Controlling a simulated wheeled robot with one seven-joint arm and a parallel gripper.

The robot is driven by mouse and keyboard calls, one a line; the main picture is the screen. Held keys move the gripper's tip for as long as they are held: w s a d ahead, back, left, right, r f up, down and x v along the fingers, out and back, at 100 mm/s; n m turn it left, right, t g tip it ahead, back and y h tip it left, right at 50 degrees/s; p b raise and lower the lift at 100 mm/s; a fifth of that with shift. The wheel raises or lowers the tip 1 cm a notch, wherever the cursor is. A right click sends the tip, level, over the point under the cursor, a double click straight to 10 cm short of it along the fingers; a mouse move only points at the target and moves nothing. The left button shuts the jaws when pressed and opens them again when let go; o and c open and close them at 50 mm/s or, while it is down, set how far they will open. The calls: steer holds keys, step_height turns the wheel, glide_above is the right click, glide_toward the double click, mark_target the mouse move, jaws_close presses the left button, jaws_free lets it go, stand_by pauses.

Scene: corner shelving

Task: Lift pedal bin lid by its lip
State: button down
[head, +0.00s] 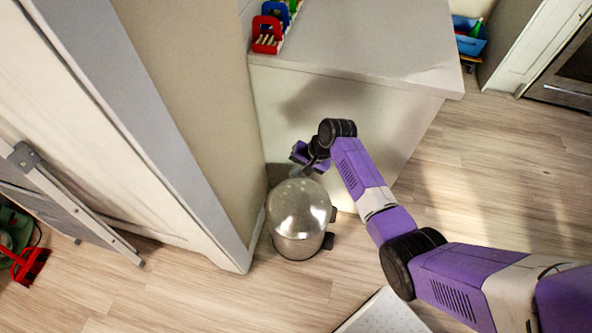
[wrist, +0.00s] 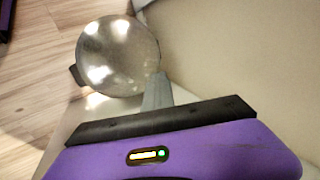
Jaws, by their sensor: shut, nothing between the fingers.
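The pedal bin (head: 297,240) is a round metal bin standing on the floor in the corner between the wall end and the white counter. Its domed shiny lid (head: 299,207) looks closed in the head view. The lid also fills the upper left of the wrist view (wrist: 118,55). My gripper (head: 308,165) is at the back edge of the lid, on the counter side. In the wrist view my shut grey fingers (wrist: 157,92) are beside the lid's rim, with nothing between them. I cannot tell whether they touch the rim. A dark part (head: 329,241) sticks out at the bin's right side.
The white counter (head: 345,120) stands close behind the bin. A beige wall end (head: 200,110) is close on its left. A white panel (head: 382,312) lies in front at the bottom. Wooden floor (head: 480,190) is clear to the right.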

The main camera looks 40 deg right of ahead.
stand_by(0.7)
steer(key=c, duration=1.6)
jaws_free()
steer(key=shift+r, duration=0.15)
steer(key=p+v, duration=0.1)
steer(key=v, duration=0.6)
steer(key=shift+s+d+r, duration=0.15)
steer(key=shift+r, duration=0.1)
